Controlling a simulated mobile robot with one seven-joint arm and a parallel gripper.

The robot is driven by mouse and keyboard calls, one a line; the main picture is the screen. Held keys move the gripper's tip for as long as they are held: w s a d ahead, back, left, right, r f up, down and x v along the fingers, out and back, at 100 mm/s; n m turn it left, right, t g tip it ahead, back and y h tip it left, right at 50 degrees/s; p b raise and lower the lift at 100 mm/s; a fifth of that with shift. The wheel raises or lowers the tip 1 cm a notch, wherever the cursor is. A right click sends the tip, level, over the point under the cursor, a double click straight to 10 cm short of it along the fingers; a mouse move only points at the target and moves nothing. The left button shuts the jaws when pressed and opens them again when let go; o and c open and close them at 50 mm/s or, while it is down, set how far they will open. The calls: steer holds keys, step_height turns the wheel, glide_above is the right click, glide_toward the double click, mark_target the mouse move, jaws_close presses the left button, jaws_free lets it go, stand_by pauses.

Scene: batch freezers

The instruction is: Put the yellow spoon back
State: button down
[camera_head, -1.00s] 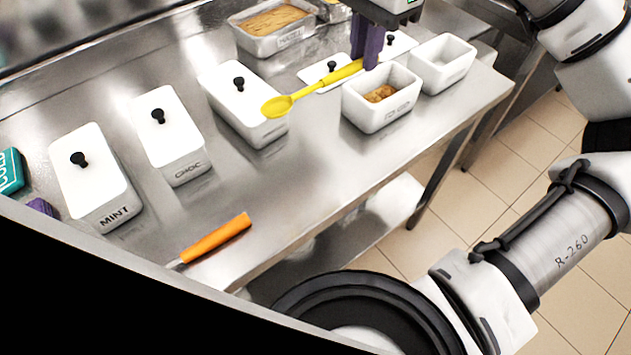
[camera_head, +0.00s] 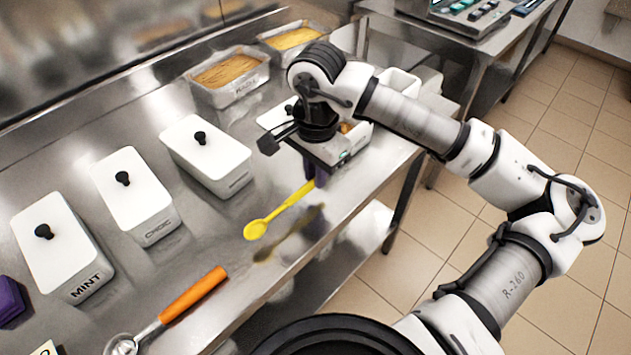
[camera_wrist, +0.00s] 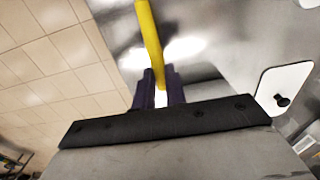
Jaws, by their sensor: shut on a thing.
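The yellow spoon (camera_head: 257,227) is held by the end of its handle in my gripper (camera_head: 315,176). Its bowl points left and toward the front of the steel table (camera_head: 240,271), and its shadow lies on the table below and to the right, so it hangs above the surface. In the wrist view the yellow handle (camera_wrist: 149,38) runs up from between my two purple fingers (camera_wrist: 160,88), which are shut on it. The spoon's bowl is outside the wrist view.
White lidded tubs, among them MINT (camera_head: 62,246), CHOC (camera_head: 136,196) and a third (camera_head: 205,154), stand along the left. An orange-handled scoop (camera_head: 193,294) lies at the front edge. Metal pans (camera_head: 228,76) stand at the back. Table between scoop and spoon is clear.

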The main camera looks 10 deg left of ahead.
steer(key=shift+f, duration=1.9)
steer(key=shift+f, duration=0.15)
steer(key=c, duration=1.5)
jaws_free()
steer(key=shift+o, duration=0.2)
step_height(320, 180, up, 12)
steer(key=b, duration=0.2)
steer(key=shift+r, duration=0.2)
